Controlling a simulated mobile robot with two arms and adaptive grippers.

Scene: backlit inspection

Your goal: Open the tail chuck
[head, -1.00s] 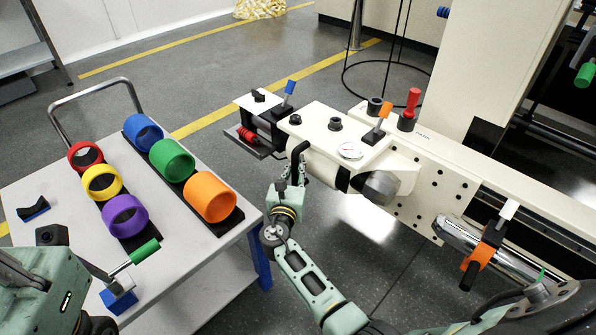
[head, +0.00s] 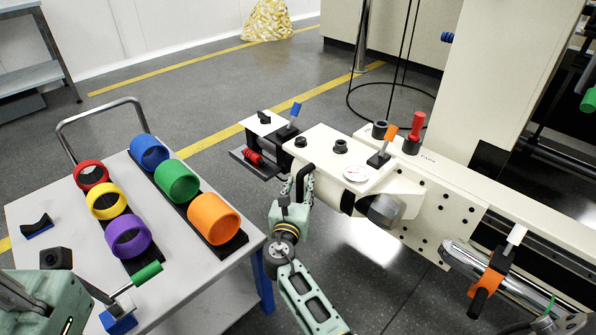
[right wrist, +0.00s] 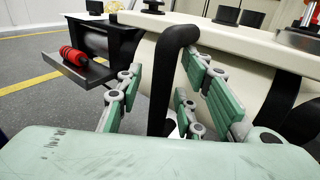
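The tail chuck is a cream unit with a dark grey nose (head: 386,209) and a round dial (head: 355,173) on top. A black lever handle (head: 306,172) stands at its near left side. The handle also shows upright in the right wrist view (right wrist: 172,80). My right gripper (head: 299,187) is at this handle. In the right wrist view its green fingers (right wrist: 165,98) are spread on both sides of the handle, with gaps visible. Part of my left arm shows at the lower left of the head view; its fingers are not visible.
A grey cart (head: 65,200) at the left carries several coloured rings. A tool with a green handle (head: 147,273) lies at its near edge. A small shelf with a red part (head: 253,157) sticks out left of the chuck. An orange-handled clamp (head: 487,281) is at the right.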

